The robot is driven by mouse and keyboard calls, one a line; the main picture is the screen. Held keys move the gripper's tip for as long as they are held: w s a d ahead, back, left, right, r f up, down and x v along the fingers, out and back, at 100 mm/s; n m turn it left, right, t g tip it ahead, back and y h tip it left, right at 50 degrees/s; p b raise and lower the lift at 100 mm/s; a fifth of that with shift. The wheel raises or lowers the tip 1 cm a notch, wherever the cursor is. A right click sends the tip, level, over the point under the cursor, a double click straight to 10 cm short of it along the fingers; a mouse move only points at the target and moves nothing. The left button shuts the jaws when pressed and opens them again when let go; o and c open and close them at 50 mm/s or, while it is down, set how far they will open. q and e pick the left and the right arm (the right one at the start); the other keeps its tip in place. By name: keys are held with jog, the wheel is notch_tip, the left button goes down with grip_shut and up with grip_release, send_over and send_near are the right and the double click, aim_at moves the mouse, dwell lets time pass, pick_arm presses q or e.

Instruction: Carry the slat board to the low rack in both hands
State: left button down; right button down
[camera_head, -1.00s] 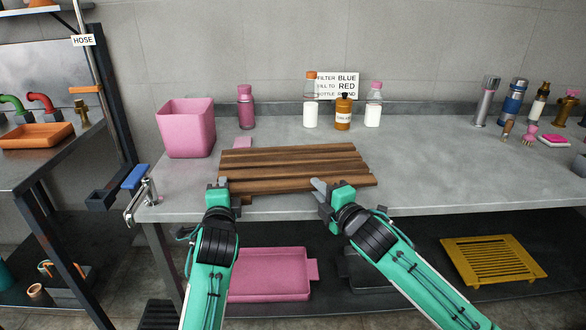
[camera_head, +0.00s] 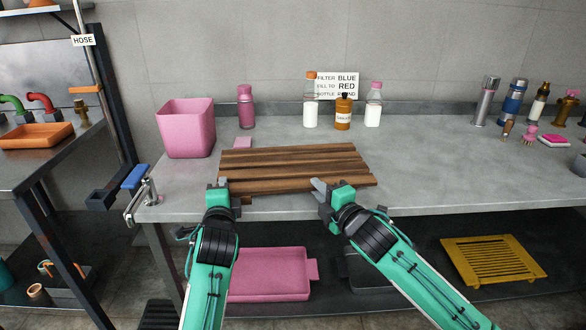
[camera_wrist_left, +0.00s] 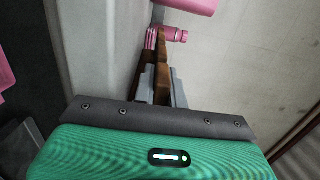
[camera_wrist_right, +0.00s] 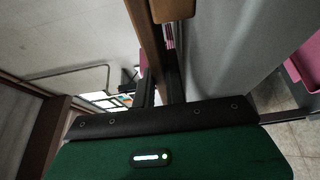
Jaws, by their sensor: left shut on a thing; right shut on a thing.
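The slat board (camera_head: 295,168), made of brown wooden slats, lies flat at the front edge of the grey bench. My left gripper (camera_head: 217,188) is shut on its front left part. The left wrist view shows the board's wood (camera_wrist_left: 161,75) between the fingers. My right gripper (camera_head: 325,190) is shut on the board's front edge, right of its middle. The right wrist view shows a slat (camera_wrist_right: 150,50) running between the fingers. Whether the board touches the bench all along is hard to tell. A low shelf under the bench holds a yellow slatted rack (camera_head: 492,262) at the right.
A pink bin (camera_head: 186,128) and a pink bottle (camera_head: 246,107) stand behind the board to the left. Several bottles stand behind it near a sign (camera_head: 347,86). A pink tray (camera_head: 268,275) lies below.

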pick_arm(q)
jog(key=shift+r, duration=0.15)
pick_arm(e)
jog(key=shift+r, duration=0.2)
